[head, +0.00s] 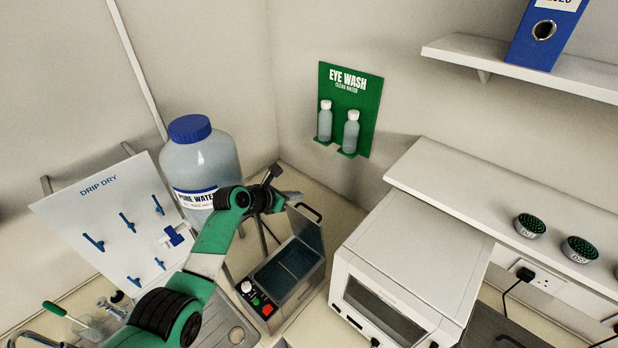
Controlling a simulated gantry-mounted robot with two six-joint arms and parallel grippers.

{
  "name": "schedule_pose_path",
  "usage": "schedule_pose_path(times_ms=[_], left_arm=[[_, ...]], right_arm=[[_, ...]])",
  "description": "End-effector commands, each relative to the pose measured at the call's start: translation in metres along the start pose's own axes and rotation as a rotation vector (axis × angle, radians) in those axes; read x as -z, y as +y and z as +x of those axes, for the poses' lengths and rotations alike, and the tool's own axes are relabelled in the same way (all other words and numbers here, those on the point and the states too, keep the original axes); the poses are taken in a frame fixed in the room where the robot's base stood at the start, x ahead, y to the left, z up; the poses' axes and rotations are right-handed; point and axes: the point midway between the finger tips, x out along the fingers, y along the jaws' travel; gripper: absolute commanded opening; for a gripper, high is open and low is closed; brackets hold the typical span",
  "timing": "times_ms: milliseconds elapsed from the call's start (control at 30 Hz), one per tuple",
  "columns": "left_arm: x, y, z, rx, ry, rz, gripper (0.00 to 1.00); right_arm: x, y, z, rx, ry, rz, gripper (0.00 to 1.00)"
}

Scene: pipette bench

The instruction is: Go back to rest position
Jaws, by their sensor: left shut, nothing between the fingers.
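My left arm comes in from the lower left, green and black. Its gripper (290,198) is shut and empty. In the picture it lies in front of the large water bottle's right side and just above the back of the open-lidded water bath (262,300). I cannot tell how far it is from either. The fingertips are small and partly lost against the bath's raised lid. My right gripper is not in view.
A blue-capped water bottle (202,160) stands beside a white drip-dry board (85,215) with blue pegs. A white oven-like box (415,250) is right of the bath. An eye-wash panel (368,97) hangs on the wall. Shelves (560,84) line the right.

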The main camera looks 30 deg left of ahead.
Motion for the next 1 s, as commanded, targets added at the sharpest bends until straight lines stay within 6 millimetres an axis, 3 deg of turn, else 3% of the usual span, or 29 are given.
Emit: schedule_pose_path(times_ms=[233, 367, 467, 533, 667, 767, 800, 867, 900, 1000], left_arm=[[-0.001, -0.005, 0.002, 0.006, 0.000, 0.005, 0.00], [-0.006, -0.045, 0.012, 0.057, -0.001, 0.041, 0.00], [-0.055, -0.085, 0.002, 0.073, -0.109, 0.132, 0.00], [-0.099, -0.111, -0.018, 0.057, -0.220, 0.238, 0.00], [-0.178, -0.154, -0.081, -0.057, -0.457, 0.602, 0.00], [-0.228, -0.183, -0.149, -0.241, -0.634, 0.939, 0.00], [-0.244, -0.192, -0.179, -0.341, -0.696, 1.076, 0.00], [-0.263, -0.203, -0.228, -0.522, -0.767, 1.280, 0.00], [-0.272, -0.210, -0.263, -0.665, -0.798, 1.414, 0.00], [-0.282, -0.216, -0.348, -1.083, -0.783, 1.718, 0.00]], right_arm=[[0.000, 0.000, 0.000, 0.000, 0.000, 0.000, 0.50], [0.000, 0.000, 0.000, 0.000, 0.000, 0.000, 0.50], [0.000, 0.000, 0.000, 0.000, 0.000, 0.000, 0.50], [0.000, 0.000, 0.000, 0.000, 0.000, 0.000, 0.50], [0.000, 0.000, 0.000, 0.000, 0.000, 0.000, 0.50], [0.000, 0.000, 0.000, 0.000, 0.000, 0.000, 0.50], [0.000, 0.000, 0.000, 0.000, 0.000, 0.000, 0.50], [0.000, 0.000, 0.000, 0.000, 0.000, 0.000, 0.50], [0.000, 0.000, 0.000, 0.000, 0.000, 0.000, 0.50], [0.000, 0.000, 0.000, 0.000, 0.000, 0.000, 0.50]])
